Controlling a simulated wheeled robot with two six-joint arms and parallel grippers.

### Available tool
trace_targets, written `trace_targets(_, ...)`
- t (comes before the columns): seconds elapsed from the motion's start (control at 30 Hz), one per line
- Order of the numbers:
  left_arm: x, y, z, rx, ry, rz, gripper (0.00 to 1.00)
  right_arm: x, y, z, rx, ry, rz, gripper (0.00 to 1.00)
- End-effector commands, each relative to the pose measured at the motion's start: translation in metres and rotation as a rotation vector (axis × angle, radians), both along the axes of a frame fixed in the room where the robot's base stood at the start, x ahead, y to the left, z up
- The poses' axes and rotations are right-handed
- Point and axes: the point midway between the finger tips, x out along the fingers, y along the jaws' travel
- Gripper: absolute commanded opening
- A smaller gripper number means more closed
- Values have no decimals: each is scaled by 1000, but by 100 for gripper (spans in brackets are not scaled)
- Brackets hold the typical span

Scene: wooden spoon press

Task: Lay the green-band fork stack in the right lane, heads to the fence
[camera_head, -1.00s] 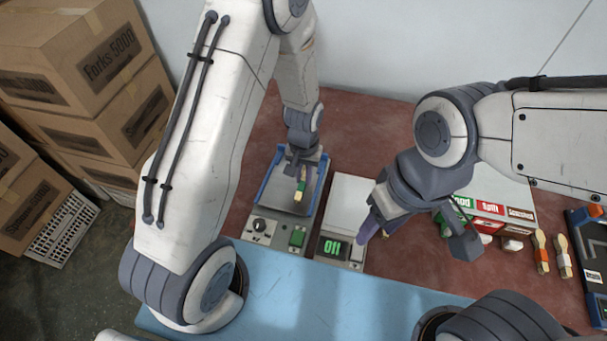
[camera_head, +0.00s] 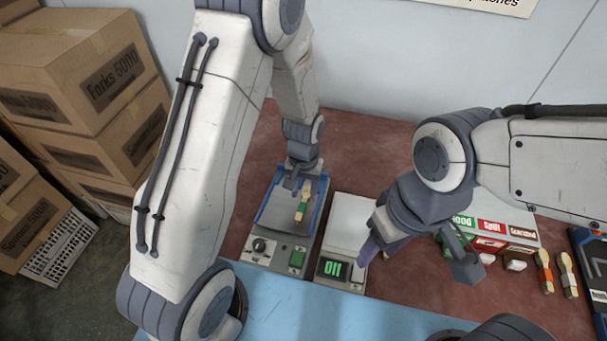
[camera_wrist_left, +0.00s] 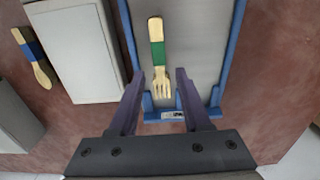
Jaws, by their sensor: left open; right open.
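The green-band fork stack (camera_head: 304,204) lies flat on the grey plate of the blue-railed tray (camera_head: 272,215), right of its middle in the head view. In the left wrist view the stack (camera_wrist_left: 157,55) has its tines toward the labelled blue end fence (camera_wrist_left: 163,114), a little short of it. My left gripper (camera_head: 300,184) is at the far end of the tray. In the wrist view its open fingers (camera_wrist_left: 158,85) stand apart on either side of the tines, not gripping. My right gripper (camera_head: 418,258) is open and empty, right of the scale.
A white-topped scale (camera_head: 350,222) with a green display stands right of the tray. A blue-band utensil (camera_wrist_left: 34,58) lies beyond it. Labelled bins (camera_head: 490,232) and two banded utensils (camera_head: 545,272) are at the right. Cardboard boxes (camera_head: 85,80) are stacked at the left.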

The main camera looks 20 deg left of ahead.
Motion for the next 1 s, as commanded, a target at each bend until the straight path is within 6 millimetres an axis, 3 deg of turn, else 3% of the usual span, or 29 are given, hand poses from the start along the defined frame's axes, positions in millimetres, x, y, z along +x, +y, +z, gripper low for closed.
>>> trace_targets(0.3,1,0,68,-1,-6,0,48,0,0,-10,-1,1,0,50)
trace_targets(0.53,0,-1,95,-1,-2,-2,48,0,0,-12,0,0,0,50)
trace_targets(0.63,-10,-11,108,-4,-6,-39,48,0,0,-12,0,0,0,50)
trace_targets(0.77,-52,-44,139,-22,-20,-181,48,0,0,-12,0,0,0,50)
trace_targets(0.9,-120,-73,169,-49,-29,-383,48,0,0,-12,0,0,0,50)
trace_targets(1.0,-162,-80,180,-66,-31,-506,48,0,0,-12,0,0,0,50)
